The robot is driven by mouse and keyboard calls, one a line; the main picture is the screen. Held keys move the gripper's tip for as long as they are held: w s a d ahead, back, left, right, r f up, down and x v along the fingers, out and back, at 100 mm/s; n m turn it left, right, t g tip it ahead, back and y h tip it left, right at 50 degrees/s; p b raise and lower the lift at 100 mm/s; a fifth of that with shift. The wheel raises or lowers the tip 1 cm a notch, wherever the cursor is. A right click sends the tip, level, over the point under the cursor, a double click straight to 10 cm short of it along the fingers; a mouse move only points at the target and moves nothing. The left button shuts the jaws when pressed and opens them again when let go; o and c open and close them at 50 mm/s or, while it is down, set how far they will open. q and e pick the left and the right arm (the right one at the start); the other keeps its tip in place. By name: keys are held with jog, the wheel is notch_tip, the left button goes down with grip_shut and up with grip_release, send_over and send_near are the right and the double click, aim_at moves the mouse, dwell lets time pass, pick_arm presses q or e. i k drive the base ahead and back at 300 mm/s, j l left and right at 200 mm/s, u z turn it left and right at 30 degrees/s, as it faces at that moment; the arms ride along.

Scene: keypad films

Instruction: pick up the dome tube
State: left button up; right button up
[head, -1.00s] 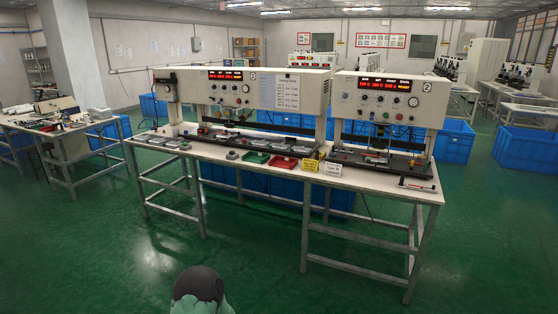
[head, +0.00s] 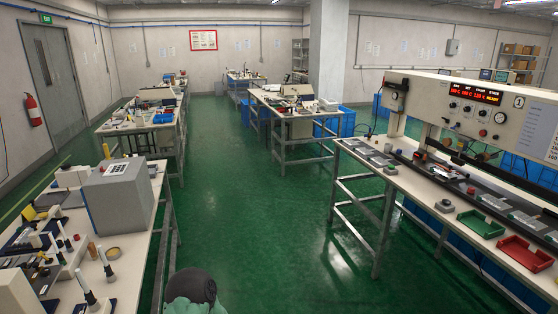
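I cannot make out a dome tube for certain. A small upright orange-brown cylinder (head: 92,250) stands on the near left table (head: 138,236), among several dark tools with white tops; it is too small to tell whether it is the dome tube. Neither of my grippers is in view.
A grey box-shaped machine (head: 118,200) stands on the left table. The long press bench (head: 375,187) on the right carries a green tray (head: 480,223) and a red tray (head: 524,252). Further tables stand at the back. The green floor (head: 250,215) between the benches is clear.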

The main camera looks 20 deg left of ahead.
aim_at(88, 295)
jog(key=i+u, duration=0.3)
jog(key=u, duration=0.2)
jog(key=i+u, duration=0.35)
jog(key=u, duration=0.15)
jog(key=i+l+u, duration=0.15)
jog(key=i+u, duration=0.15)
jog(key=u, duration=0.2)
